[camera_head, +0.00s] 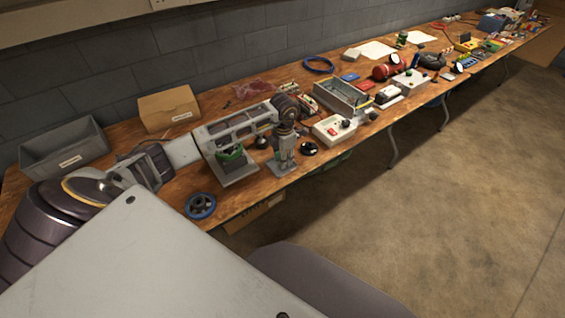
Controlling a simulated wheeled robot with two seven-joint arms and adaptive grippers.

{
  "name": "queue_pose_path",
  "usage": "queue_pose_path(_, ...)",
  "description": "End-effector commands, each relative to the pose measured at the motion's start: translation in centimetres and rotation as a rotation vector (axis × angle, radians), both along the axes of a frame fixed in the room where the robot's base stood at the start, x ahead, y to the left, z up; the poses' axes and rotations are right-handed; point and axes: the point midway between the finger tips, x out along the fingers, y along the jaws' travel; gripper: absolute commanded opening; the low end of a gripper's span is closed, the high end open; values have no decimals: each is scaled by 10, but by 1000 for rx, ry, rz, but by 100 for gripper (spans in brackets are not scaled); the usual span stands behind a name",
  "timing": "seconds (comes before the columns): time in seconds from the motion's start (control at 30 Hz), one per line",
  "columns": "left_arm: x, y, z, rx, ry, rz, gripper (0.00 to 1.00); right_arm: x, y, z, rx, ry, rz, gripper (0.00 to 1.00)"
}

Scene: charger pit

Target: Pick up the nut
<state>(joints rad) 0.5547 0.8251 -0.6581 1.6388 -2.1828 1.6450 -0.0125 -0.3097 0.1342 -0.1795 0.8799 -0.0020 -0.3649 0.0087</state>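I cannot make out a nut for certain; a small black round thing (309,148) lies on the workbench (255,194), too small to name. My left arm comes in from the left and reaches over the bench. My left gripper (282,168) appears to point down near the bench's front edge, just left of the black round thing. Its fingers are too small to show whether they are open or shut, or whether anything is between them. My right gripper is not in view.
A blue handwheel (200,206), grey bin (63,150) and cardboard box (168,108) stand near my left arm. A grey metal tray (342,96) and a white control box (334,129) stand to the right. Several tools crowd the far bench. The floor (440,220) is open.

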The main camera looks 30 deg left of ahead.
Motion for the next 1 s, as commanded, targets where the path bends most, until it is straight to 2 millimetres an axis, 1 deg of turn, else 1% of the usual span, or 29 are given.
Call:
queue_pose_path(0.23, 0, 0, 0, 0, 0, 0, 30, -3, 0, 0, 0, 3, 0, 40)
queue_pose_path(0.4, 0, 0, 0, 0, 0, 0, 8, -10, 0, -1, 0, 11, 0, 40)
queue_pose_path(0.43, 0, 0, 0, 0, 0, 0, 4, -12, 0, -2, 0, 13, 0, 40)
queue_pose_path(0.47, 0, 0, 0, 0, 0, 0, 2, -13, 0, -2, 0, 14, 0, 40)
queue_pose_path(0.6, 0, 0, 0, 0, 0, 0, 2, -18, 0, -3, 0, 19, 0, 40)
queue_pose_path(0.8, 0, 0, 2, 0, -1, 0, 2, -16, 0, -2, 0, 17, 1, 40)
queue_pose_path(1.0, 1, 0, 15, 0, -4, -1, 2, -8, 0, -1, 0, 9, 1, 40)
